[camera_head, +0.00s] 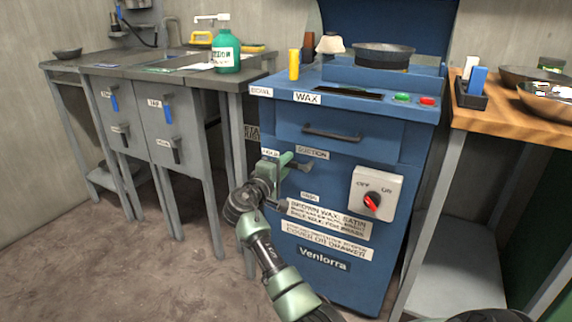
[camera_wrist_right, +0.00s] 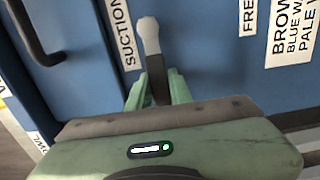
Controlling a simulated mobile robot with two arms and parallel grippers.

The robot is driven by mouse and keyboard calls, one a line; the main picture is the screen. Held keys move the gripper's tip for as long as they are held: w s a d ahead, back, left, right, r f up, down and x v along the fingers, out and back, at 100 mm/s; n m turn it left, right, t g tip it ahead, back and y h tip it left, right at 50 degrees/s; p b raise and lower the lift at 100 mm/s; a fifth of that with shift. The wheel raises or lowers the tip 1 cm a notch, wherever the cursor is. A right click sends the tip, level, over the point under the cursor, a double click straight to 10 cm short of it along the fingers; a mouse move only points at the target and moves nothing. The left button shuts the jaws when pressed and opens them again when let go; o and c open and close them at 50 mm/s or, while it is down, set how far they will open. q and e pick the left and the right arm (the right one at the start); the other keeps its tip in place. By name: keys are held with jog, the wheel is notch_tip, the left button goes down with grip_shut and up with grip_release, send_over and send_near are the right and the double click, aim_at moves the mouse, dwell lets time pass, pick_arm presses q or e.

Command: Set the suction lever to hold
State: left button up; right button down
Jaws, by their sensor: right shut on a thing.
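The suction lever (camera_wrist_right: 149,38) is a grey handle with a rounded end on the front of the blue machine (camera_head: 345,140). It also shows in the head view (camera_head: 304,167), below the SUCTION label (camera_head: 312,154). My right gripper (camera_head: 284,166) is at the lever; in the wrist view its green fingers (camera_wrist_right: 158,90) are on either side of the lever's dark lower part, shut on it. The FREE label (camera_wrist_right: 248,17) is to the lever's right there. A small label (camera_head: 270,153), blurred but seemingly HOLD, is just above the gripper. The lever's pivot is hard to make out. My left gripper is not in view.
A drawer handle (camera_head: 332,134) projects above the lever. A switch box (camera_head: 376,192) with a red knob is to its right. A grey workbench (camera_head: 110,68) stands left and a wooden bench (camera_head: 520,118) right. Bare floor lies in front.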

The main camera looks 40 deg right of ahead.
jog(key=shift+r, duration=0.1)
jog(key=c, duration=1.3)
grip_release()
jog(key=p+v, duration=0.2)
jog(key=v, duration=0.5)
jog(key=shift+s+a, duration=0.15)
jog(key=shift+a, duration=0.2)
